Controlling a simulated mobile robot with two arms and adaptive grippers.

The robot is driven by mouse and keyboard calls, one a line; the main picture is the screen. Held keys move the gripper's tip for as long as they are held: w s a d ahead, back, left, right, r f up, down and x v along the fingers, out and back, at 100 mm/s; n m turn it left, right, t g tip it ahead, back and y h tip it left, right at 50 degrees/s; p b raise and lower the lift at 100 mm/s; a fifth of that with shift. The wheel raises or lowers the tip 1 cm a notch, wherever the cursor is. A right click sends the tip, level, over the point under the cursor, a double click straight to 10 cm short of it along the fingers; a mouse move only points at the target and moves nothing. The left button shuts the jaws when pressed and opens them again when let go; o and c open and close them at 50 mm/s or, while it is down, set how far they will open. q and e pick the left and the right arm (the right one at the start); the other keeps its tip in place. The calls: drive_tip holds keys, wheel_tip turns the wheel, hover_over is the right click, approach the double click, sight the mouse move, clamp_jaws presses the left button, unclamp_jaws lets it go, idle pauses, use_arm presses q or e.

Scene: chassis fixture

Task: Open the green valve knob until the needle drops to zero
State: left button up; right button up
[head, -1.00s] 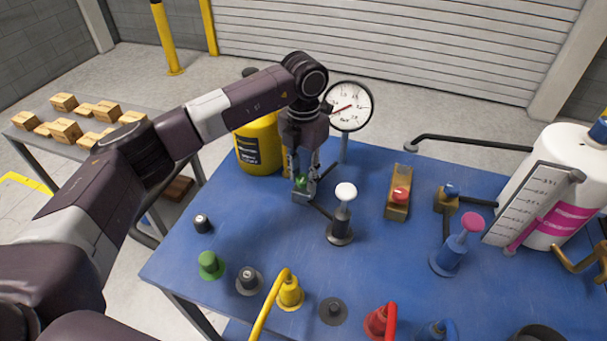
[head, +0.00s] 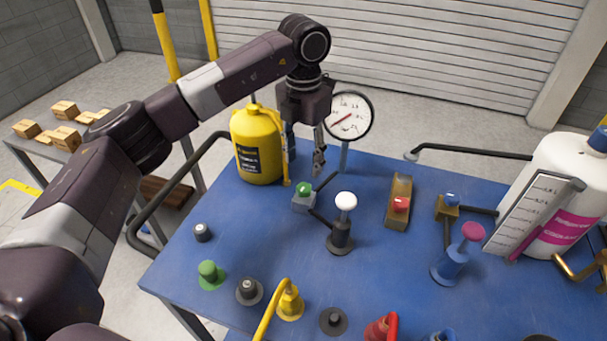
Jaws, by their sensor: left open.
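The green valve knob (head: 303,188) sits on a small grey valve block (head: 304,202) with dark pipes, near the back of the blue table. My left gripper (head: 304,168) is above and slightly behind the knob, open and empty, with its fingers pointing down and apart from the knob. The round white gauge (head: 356,101) stands behind and to the right, partly covered by my gripper's body. Its red needle points to the lower left; the numbers are too small to read surely. My right gripper is not in view.
A yellow tank (head: 258,150) stands close left of the gripper. A white-topped plunger (head: 341,235) and a red-knobbed brass block (head: 398,204) are to the right of the valve. A green button (head: 210,275) and several other controls line the front. A white tank (head: 560,190) is at right.

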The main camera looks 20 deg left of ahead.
use_arm(q)
wheel_tip(320, 180, up, 4)
drive_tip(key=shift+f, duration=0.15)
idle(0.4)
